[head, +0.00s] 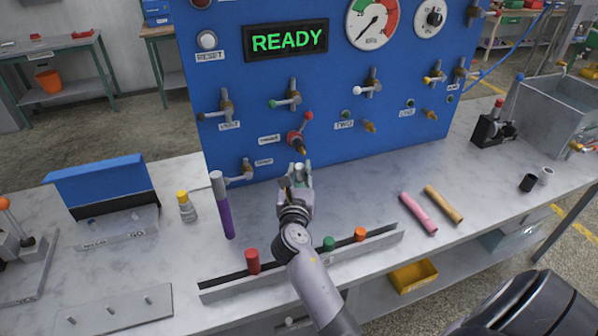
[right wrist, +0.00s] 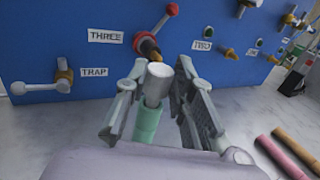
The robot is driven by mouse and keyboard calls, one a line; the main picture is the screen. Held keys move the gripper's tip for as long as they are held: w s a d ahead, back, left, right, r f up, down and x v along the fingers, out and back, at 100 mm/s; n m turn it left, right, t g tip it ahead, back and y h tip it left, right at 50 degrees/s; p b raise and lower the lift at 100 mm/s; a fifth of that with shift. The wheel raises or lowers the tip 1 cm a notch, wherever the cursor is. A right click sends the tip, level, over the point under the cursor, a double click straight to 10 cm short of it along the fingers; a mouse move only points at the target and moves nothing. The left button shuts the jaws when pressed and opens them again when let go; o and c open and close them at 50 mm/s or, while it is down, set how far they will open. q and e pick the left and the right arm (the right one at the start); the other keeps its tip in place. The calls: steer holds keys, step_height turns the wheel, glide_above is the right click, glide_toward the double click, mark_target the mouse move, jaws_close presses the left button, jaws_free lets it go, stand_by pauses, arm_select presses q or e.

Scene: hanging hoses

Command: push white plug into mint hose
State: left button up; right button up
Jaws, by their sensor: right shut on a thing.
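The white plug (right wrist: 159,84) is a short pale cylinder between the fingers of my right gripper (right wrist: 158,92), which is shut on it. The mint hose (right wrist: 147,122) is directly below the plug, roughly in line with it, with its upper end meeting the plug's lower part. How deep the plug sits in the hose cannot be told. In the head view my right gripper (head: 297,178) is in front of the blue panel, with a bit of mint showing between its fingers. The hose's lower end is hidden. My left gripper is not in view.
A brass nozzle with a red valve (head: 295,139) is on the panel just behind my gripper. A purple hose (head: 226,215) with a grey top stands to the left. A rail (head: 375,243) with red, green and orange plugs is in front. Pink (head: 418,213) and tan (head: 444,204) hoses lie right.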

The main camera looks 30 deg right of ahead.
steer(key=shift+f+b, duration=0.55)
steer(key=shift+f, duration=0.35)
steer(key=o, duration=1.1)
steer(key=v, duration=1.2)
